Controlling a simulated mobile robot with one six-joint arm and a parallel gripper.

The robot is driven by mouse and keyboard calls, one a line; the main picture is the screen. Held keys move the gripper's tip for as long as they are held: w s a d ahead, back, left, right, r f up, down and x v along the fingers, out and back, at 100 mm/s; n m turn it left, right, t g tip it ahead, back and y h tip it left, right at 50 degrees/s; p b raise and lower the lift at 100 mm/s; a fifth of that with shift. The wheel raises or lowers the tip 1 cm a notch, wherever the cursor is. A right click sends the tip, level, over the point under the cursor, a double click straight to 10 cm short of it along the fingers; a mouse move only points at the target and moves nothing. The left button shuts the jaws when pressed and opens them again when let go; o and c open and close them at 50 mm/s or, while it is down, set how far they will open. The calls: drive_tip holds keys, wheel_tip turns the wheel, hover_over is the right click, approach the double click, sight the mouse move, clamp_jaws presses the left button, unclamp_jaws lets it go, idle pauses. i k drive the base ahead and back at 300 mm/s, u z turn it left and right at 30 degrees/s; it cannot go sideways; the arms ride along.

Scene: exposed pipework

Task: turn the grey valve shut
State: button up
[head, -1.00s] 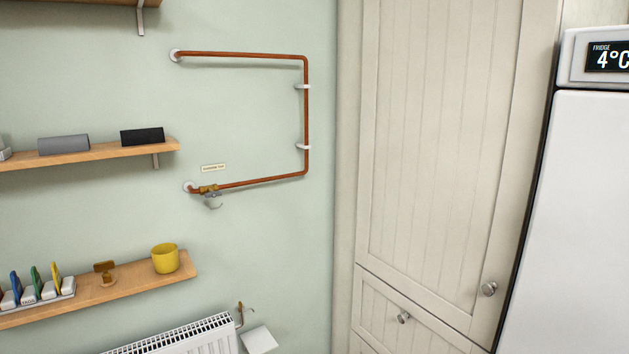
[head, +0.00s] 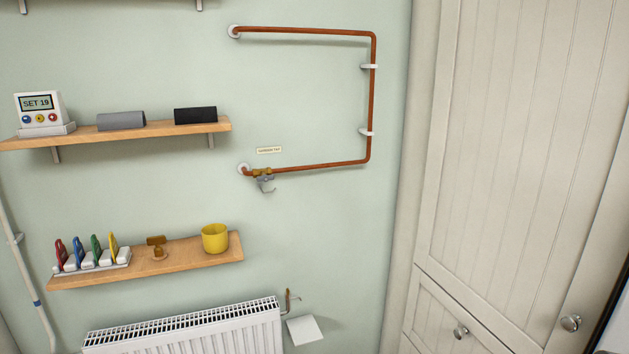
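The grey valve (head: 265,183) sits at the lower left end of a copper pipe loop on the green wall, just below a brass fitting (head: 262,172). Its grey handle is small in the head view, and I cannot tell its exact setting. A small label (head: 269,150) is fixed above it; its text is too small to read surely. The copper pipe (head: 371,100) runs from an upper wall flange, down the right side, and back to a lower flange by the valve. My gripper is not in view.
A shelf (head: 60,139) at left holds a SET 19 display box, a grey block and a black block. A lower shelf (head: 190,256) holds coloured switches and a yellow mug (head: 215,238). A white radiator (head: 185,330) is below. A tall cupboard (head: 500,150) stands at right.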

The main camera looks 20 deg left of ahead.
sight(265, 178)
drive_tip(key=u, duration=1.5)
drive_tip(key=i, duration=1)
drive_tip(key=z, duration=0.05)
